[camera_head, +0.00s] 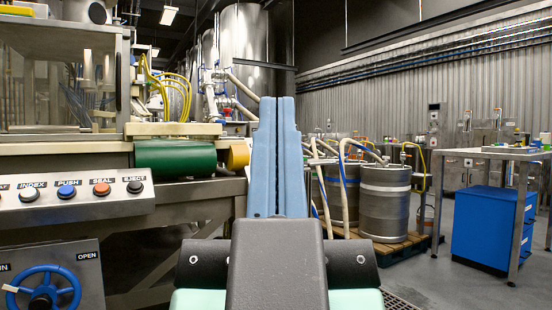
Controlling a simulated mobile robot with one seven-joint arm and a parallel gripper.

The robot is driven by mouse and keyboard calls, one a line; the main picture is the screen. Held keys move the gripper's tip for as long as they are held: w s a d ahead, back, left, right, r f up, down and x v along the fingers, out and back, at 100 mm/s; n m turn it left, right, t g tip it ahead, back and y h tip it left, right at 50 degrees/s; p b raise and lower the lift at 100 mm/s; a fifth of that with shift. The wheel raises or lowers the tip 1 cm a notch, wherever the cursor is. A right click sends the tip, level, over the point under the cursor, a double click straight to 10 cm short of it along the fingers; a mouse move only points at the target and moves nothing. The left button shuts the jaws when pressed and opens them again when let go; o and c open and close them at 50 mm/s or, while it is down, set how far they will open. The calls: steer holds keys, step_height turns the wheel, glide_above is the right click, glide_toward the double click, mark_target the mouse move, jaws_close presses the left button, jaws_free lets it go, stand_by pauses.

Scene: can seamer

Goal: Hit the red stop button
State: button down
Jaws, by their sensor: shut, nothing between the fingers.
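A control panel (72,207) on the left carries a row of round buttons. The red-orange button (102,189) sits under the label SEAL; no button in view is labelled stop. Beside it are a blue button (66,192) under PUSH and a dark button (135,187) under EJECT.
Below the panel is a blue handwheel (42,290) marked OPEN. Behind the panel stands the machine with a green roller (175,158) and a clear guard (60,80). Kegs (384,203) stand on a pallet at the right, near a blue cabinet (490,228). Grey floor shows between them.

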step_height(320, 180, up, 18)
steer(key=p, duration=1.5)
steer(key=shift+f, duration=0.1)
steer(key=shift+w, duration=0.1)
